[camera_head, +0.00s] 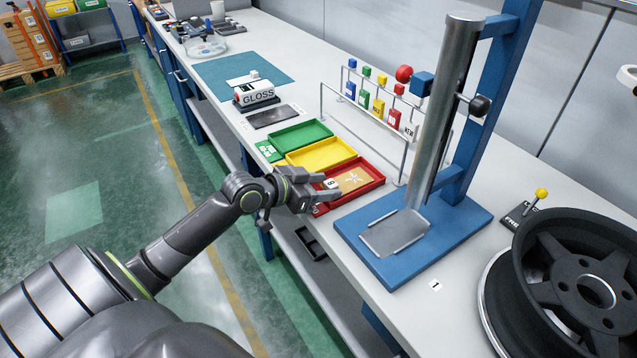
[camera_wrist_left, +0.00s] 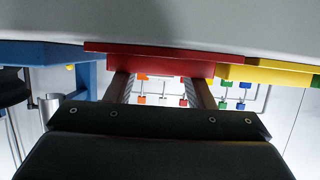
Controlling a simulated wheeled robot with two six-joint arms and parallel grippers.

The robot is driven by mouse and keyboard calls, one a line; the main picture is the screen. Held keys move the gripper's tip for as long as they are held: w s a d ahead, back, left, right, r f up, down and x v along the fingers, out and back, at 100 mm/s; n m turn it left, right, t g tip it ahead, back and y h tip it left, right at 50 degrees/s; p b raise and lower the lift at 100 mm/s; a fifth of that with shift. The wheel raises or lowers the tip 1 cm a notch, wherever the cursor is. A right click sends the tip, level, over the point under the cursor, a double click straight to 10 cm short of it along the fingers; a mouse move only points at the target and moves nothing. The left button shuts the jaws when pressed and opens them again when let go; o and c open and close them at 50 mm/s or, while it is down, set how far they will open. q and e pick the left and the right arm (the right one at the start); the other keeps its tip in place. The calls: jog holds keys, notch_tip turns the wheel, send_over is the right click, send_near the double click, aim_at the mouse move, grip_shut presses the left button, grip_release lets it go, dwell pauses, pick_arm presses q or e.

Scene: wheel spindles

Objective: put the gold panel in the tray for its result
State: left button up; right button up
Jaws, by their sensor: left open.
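The gold panel (camera_head: 355,179), with a white star-like mark on it, lies inside the red tray (camera_head: 372,185). The yellow tray (camera_head: 322,154) and the green tray (camera_head: 301,135) stand beside it in a row. My left gripper (camera_head: 337,187) is open at the near-left side of the red tray, its fingertips close to the panel; I cannot tell whether they touch it. The left wrist view shows the open fingers (camera_wrist_left: 162,88) against the red tray's wall (camera_wrist_left: 150,58). The panel does not show there. My right gripper is not in view.
A blue test stand (camera_head: 450,220) with a steel column stands right of the trays, with a black wheel (camera_head: 575,280) beyond it. A rack with coloured tags (camera_head: 378,108) stands behind the trays. A gloss meter (camera_head: 257,95) sits farther along the bench.

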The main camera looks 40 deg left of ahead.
pick_arm(q)
jog(key=shift+r, duration=0.25)
jog(key=shift+s+a, duration=0.2)
jog(key=shift+s, duration=0.1)
jog(key=p+v, duration=0.2)
jog(key=v, duration=0.9)
jog(key=shift+p, duration=0.4)
jog(key=shift+s, duration=0.1)
